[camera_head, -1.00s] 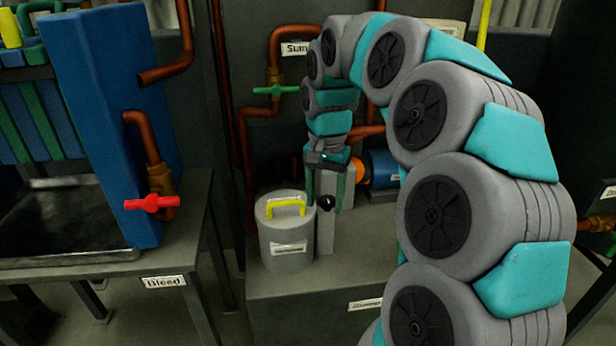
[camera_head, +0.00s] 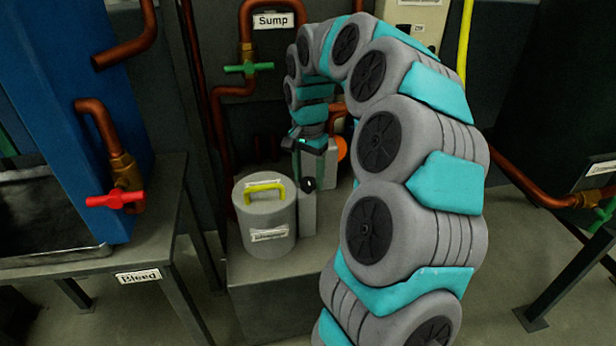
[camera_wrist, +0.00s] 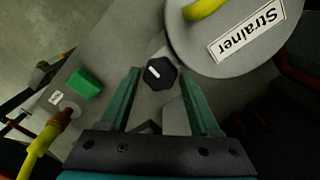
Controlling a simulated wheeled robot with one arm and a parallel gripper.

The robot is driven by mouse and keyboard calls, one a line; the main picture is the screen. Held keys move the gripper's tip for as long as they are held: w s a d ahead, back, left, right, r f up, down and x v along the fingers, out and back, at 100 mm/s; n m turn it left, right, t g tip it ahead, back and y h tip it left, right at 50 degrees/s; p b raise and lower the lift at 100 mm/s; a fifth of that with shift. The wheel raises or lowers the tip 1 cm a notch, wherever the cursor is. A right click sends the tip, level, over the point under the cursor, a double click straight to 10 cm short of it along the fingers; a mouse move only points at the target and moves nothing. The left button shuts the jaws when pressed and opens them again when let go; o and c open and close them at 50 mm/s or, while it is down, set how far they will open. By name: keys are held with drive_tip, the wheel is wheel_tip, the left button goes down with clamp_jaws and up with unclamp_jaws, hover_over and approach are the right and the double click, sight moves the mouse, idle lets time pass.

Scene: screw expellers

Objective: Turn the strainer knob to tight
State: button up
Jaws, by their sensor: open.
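The strainer (camera_head: 265,220) is a grey cylinder with a yellow handle on its lid. Its label and handle also show in the wrist view (camera_wrist: 225,58). The black faceted strainer knob (camera_head: 308,184) is beside it, on a grey post. In the wrist view the knob (camera_wrist: 161,74) has a short white mark on its top, tilted slightly. My gripper (camera_wrist: 160,82) is open, its two green fingers on either side of the knob with gaps showing. In the head view my gripper (camera_head: 309,172) is just above the knob. How deep the fingers reach is unclear.
A green Sump valve handle (camera_head: 248,68) is on the pipe behind. A red valve handle (camera_head: 115,199) and a Bleed label (camera_head: 138,276) are at the left. An orange part (camera_head: 341,149) is behind my arm. A green block (camera_wrist: 85,83) and yellow handle (camera_wrist: 45,138) show in the wrist view.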

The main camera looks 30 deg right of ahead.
drive_tip(key=shift+f, duration=0.35)
clamp_jaws()
